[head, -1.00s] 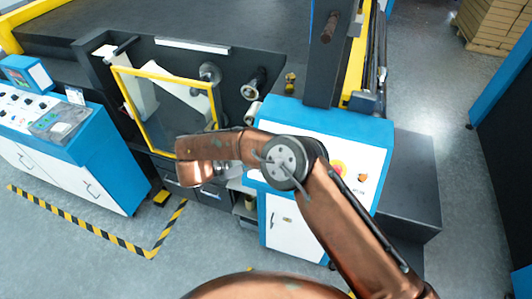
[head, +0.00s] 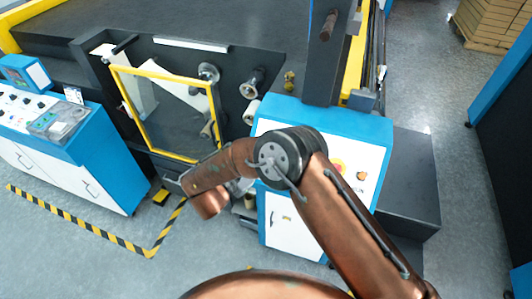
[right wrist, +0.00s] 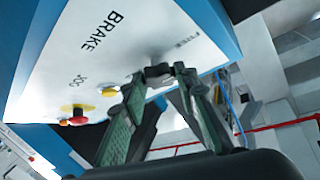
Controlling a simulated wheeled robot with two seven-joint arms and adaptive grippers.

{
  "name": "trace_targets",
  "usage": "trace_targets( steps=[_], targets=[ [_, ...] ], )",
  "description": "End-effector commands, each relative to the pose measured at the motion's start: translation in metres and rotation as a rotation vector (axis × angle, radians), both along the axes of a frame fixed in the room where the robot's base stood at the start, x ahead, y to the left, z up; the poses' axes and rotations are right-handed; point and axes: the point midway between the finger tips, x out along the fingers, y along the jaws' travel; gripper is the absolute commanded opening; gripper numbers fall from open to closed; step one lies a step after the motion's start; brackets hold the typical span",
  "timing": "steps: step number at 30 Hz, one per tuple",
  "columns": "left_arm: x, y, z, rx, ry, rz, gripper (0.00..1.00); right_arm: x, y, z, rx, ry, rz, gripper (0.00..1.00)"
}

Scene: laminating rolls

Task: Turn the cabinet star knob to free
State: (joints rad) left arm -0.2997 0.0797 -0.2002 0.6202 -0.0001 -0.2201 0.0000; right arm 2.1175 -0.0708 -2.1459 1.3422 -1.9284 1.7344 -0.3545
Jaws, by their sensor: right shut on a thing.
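The blue and white cabinet (head: 283,219) stands right of centre in the head view. In the right wrist view its white panel (right wrist: 75,50) carries the words BRAKE and FREE. The dark star knob (right wrist: 157,71) sits on that panel near FREE, mostly covered by the fingertips. My right gripper (right wrist: 158,77) is shut on it, with its green-padded fingers converging there. I cannot read the knob's exact angle. In the head view my copper right arm hides the gripper and the knob. My left gripper is not in view.
A red button on a yellow base (right wrist: 77,115) and a yellow button (right wrist: 110,91) are on the same panel. A yellow-framed guard (head: 181,157) and rollers stand left of the cabinet. A blue control desk (head: 107,165) is further left.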

Motion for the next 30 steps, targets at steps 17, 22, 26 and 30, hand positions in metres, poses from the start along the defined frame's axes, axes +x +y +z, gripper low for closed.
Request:
trace_targets(
  steps=[17,22,26,30],
  targets=[
    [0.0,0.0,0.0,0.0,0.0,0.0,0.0,-0.0002,0.0003,-0.0009,-0.001,0.003,0.003,0.41],
    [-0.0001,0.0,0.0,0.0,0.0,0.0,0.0,-0.0001,0.0,-0.0006,-0.002,0.002,0.002,0.45],
    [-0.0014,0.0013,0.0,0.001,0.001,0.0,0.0,-0.0002,0.0,-0.0005,-0.001,0.002,0.001,0.45],
    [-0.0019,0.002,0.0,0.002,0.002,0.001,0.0,-0.006,0.0051,0.0003,-0.002,0.002,0.003,0.45]
  ],
)
